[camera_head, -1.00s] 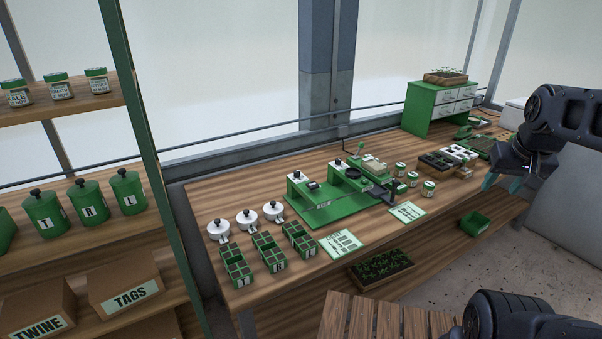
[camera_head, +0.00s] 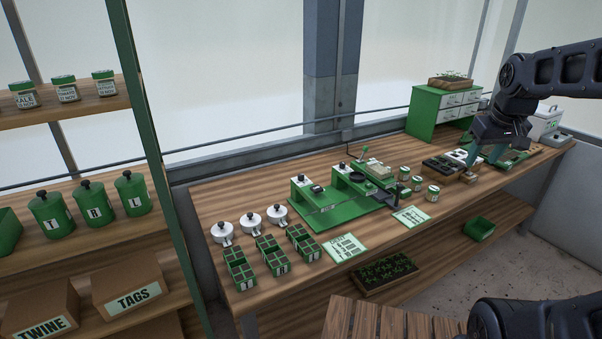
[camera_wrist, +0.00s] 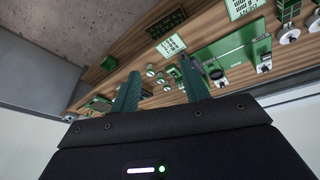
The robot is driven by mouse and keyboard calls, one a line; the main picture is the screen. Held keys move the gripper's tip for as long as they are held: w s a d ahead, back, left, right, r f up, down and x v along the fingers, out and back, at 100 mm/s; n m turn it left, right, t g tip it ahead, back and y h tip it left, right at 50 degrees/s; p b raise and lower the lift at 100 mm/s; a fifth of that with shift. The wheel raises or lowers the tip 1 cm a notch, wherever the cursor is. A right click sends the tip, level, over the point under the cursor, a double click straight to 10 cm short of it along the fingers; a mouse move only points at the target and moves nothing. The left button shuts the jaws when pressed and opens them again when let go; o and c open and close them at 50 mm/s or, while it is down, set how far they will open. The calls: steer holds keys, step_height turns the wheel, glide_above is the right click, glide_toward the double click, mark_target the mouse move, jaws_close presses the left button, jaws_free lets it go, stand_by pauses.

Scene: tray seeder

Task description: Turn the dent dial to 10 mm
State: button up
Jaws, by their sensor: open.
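The green tray seeder (camera_head: 325,215) sits on the wooden bench, with white-topped blocks and small black knobs on it. A dark round part (camera_head: 375,170) shows at its right end; I cannot tell whether this is the dent dial, and no dial marking is readable. The seeder also shows in the wrist view (camera_wrist: 235,48), upper right. My gripper (camera_head: 484,154) hangs over the bench's right part, right of the seeder and apart from it. Its teal fingers (camera_wrist: 158,70) are spread with nothing between them in the wrist view.
Printed cards (camera_head: 345,247) lie along the bench's front edge. White-lidded pots (camera_head: 250,222) and green cell trays (camera_head: 270,255) stand left of the seeder. Small jars (camera_head: 417,184) stand right of it. A green drawer cabinet (camera_head: 425,115) stands behind. Shelves (camera_head: 75,165) stand at left.

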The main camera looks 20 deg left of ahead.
steer(key=w+a+r+n+g, duration=0.1)
steer(key=w+a+r+n, duration=0.1)
steer(key=w+a+n, duration=0.7)
steer(key=n+g, duration=0.3)
steer(key=n, duration=0.7)
glide_above(301, 174)
step_height(301, 174, down, 18)
step_height(301, 174, down, 10)
steer(key=shift+r, duration=0.1)
steer(key=c, duration=1)
